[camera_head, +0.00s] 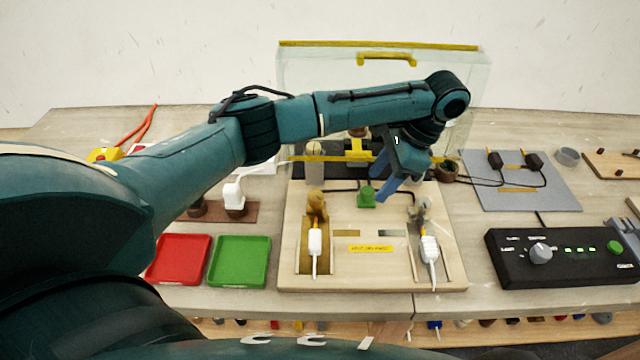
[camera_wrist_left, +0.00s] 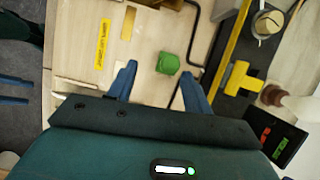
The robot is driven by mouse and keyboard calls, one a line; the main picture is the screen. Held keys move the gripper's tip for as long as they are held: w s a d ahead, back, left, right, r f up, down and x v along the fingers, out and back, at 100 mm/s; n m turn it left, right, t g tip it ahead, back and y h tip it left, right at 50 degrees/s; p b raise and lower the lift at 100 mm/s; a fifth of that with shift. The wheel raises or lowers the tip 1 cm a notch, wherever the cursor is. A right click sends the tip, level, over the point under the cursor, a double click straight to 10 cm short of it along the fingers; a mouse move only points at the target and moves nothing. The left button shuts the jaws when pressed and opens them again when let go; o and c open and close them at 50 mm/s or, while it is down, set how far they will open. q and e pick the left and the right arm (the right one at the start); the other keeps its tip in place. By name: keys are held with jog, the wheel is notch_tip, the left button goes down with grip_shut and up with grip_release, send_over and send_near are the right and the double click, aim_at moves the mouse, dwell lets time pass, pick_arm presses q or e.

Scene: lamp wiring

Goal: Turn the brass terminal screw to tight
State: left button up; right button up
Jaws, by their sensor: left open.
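The brass terminal screw (camera_head: 316,205) stands at the top of the left slot of the wooden board (camera_head: 345,280), above a white plug (camera_head: 315,242). A silver-grey terminal (camera_head: 421,207) stands over the right slot, with another white plug (camera_head: 429,248). My left gripper (camera_head: 380,184) is open and empty over the board's back part, to the right of the brass screw. In the left wrist view its fingers (camera_wrist_left: 159,70) are spread, with a green block (camera_wrist_left: 168,63) just beyond them. The brass screw is not clear in that view. Two blue prongs at its left edge look like my right gripper (camera_wrist_left: 14,90).
Red (camera_head: 178,260) and green (camera_head: 239,262) trays lie left of the board. A black control box (camera_head: 560,280) and a grey mat with plugs (camera_head: 525,200) are to the right. A clear screen with yellow edges (camera_head: 320,85) stands behind. My left arm covers the back left.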

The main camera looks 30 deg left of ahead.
aim_at(317, 195)
pick_arm(q)
jog(key=s+a, duration=0.2)
jog(key=a, duration=0.1)
jog(key=s+a+p, duration=0.1)
jog(key=s+a, duration=0.3)
jog(key=a, duration=0.1)
jog(key=shift+s+a+p, duration=0.2)
jog(key=shift+a+p, duration=0.15)
jog(key=shift+p, duration=0.05)
jog(key=shift+s+a+f, duration=0.15)
jog(key=shift+s+f, duration=0.05)
jog(key=shift+f, duration=0.3)
jog(key=shift+x, duration=0.95)
pick_arm(e)
jog(key=shift+s+d+r, duration=0.1)
jog(key=shift+s+d, duration=0.05)
jog(key=shift+d, duration=0.1)
pick_arm(q)
jog(key=shift+w, duration=0.1)
jog(key=c, duration=1)
jog(key=shift+o, duration=0.2)
